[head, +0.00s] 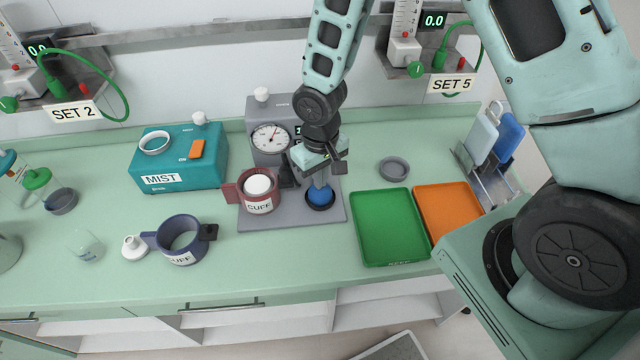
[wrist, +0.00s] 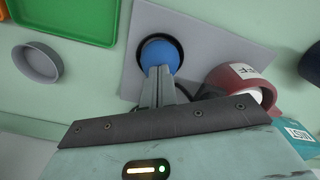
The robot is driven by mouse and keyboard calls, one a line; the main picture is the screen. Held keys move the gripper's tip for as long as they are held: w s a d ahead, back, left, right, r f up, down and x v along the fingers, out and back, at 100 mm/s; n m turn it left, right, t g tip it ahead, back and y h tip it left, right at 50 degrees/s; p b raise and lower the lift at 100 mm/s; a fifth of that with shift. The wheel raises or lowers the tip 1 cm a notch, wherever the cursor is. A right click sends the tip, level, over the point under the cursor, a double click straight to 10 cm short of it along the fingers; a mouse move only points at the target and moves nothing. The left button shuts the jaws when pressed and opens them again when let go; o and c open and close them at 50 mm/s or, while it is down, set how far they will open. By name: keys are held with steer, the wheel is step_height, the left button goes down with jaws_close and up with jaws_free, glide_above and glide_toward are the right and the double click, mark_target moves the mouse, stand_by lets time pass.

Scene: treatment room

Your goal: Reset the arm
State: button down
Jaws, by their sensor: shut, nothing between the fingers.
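My gripper (head: 320,184) is shut and empty, with its fingertips pointing down right at a blue ball-shaped bulb (head: 320,196) in a dark round holder on a grey base plate (head: 290,219). In the wrist view the shut fingertips (wrist: 158,72) overlap the near edge of the blue bulb (wrist: 160,54); whether they touch it I cannot tell. My arm reaches in from the upper right over the counter.
A red cuff (head: 259,203) and a dial gauge unit (head: 270,137) stand close to the left of my gripper. A blue cuff (head: 180,240) and teal MIST box (head: 178,170) lie further left. Green (head: 390,228) and orange (head: 448,212) trays and a grey dish (head: 394,168) are on the right.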

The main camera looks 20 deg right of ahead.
steer(key=shift+r+p, duration=0.8)
steer(key=shift+r, duration=0.25)
stand_by(1.5)
step_height(320, 180, up, 7)
steer(key=p, duration=0.5)
steer(key=s+a+r+n+b, duration=0.2)
steer(key=s+b, duration=0.3)
steer(key=s, duration=0.5)
steer(key=s+a+r+n+b, duration=0.3)
steer(key=s+a+r+b, duration=0.1)
steer(key=s, duration=0.6)
steer(key=shift+a+r+y+b, duration=0.15)
steer(key=shift+r+y+b, duration=0.15)
steer(key=shift+r+b, duration=0.65)
steer(key=shift+f, duration=0.15)
stand_by(1.5)
